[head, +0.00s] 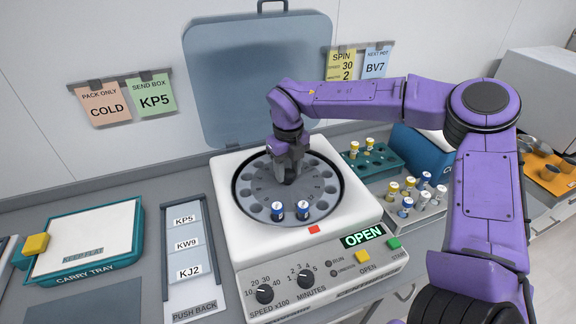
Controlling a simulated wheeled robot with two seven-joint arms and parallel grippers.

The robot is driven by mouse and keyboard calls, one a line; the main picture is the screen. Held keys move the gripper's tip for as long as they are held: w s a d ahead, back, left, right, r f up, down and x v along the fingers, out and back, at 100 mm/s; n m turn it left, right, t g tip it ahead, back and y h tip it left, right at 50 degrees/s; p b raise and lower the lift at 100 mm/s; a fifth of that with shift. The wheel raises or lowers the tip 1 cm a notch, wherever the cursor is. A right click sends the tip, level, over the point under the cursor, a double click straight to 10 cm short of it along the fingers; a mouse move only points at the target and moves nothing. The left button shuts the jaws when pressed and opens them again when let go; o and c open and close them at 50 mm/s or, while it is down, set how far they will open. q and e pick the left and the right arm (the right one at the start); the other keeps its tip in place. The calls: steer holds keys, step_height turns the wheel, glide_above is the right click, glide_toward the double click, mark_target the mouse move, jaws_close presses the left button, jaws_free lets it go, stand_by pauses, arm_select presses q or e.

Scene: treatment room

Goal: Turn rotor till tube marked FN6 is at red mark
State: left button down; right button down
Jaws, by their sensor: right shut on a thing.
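The centrifuge (226,177) stands open on the bench, its lid (255,75) raised behind it. The grey rotor (252,188) has a ring of holes. Two blue tubes stand in its front holes, a left tube (277,211) and a right tube (303,210). Their markings are too small to read. The red mark (314,229) is on the front rim, nearest the right tube and slightly right of it. My right gripper (288,177) points down at the rotor's middle, shut on what appears to be its hub, which the fingers mostly hide. My left gripper is out of view.
A green rack (378,162) and a grey rack (420,212) with capped tubes stand right of the centrifuge. A carry tray (85,240) and label board (186,245) lie left. The display (363,236) reads OPEN. The raised lid stands close behind my arm.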

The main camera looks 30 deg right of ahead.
steer(key=shift+f+n, duration=0.15)
steer(key=shift+n, duration=0.15)
stand_by(0.5)
steer(key=c, duration=0.6)
jaws_free()
steer(key=shift+w, duration=0.15)
step_height(320, 180, up, 10)
steer(key=shift+r+b, duration=0.25)
steer(key=shift+b, duration=0.6)
